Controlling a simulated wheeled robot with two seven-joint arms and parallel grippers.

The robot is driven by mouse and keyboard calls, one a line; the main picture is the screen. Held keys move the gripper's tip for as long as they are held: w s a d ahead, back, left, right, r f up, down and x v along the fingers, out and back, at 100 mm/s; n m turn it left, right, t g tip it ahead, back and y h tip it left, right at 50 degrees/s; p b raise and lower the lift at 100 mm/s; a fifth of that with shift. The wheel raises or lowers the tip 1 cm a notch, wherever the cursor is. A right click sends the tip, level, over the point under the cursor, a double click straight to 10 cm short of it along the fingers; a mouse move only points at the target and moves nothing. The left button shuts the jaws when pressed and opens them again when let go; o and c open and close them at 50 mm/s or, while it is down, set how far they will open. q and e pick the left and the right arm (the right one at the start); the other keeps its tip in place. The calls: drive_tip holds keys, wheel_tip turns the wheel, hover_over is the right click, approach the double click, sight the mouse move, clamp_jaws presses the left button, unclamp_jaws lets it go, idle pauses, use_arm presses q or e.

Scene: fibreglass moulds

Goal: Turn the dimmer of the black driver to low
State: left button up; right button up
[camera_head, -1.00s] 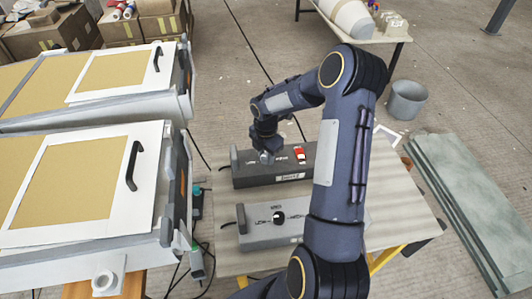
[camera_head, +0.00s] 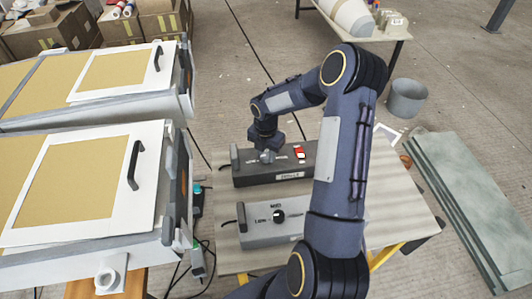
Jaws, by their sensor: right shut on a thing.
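The black driver (camera_head: 250,177) is a dark box on the table, with a red switch (camera_head: 300,153) on its top right. My right gripper (camera_head: 266,156) points down at the left part of its top face. It is shut on the dimmer knob, which is mostly hidden by the fingers. The dimmer's setting cannot be read here. My left gripper is not in view.
A grey driver (camera_head: 262,235) with a black knob (camera_head: 279,216) sits in front of the black one. White moulds with black handles (camera_head: 135,165) stand to the left. The pale table (camera_head: 400,205) is clear on the right. A grey bucket (camera_head: 406,98) stands behind.

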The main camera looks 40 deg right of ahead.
sight(266, 155)
drive_tip(key=o, duration=1)
drive_tip(key=shift+c, duration=0.2)
drive_tip(key=shift+r, duration=3.95)
drive_tip(key=s+a+r+m+t, duration=0.2)
drive_tip(key=s+a+r+m, duration=0.75)
drive_tip(key=r, duration=0.25)
drive_tip(key=s+a+r+m+t+y, duration=0.1)
drive_tip(key=s+a+m+y, duration=0.1)
drive_tip(key=s+a+m, duration=0.2)
drive_tip(key=s+a+m+t+y, duration=0.1)
drive_tip(key=s+a+m+t, duration=0.1)
drive_tip(key=s+a+m, duration=0.3)
drive_tip(key=s+m, duration=0.4)
drive_tip(key=m, duration=0.1)
drive_tip(key=shift+s+r+t+y, duration=0.3)
drive_tip(key=shift+s+r+y, duration=0.05)
drive_tip(key=shift+s+y, duration=0.05)
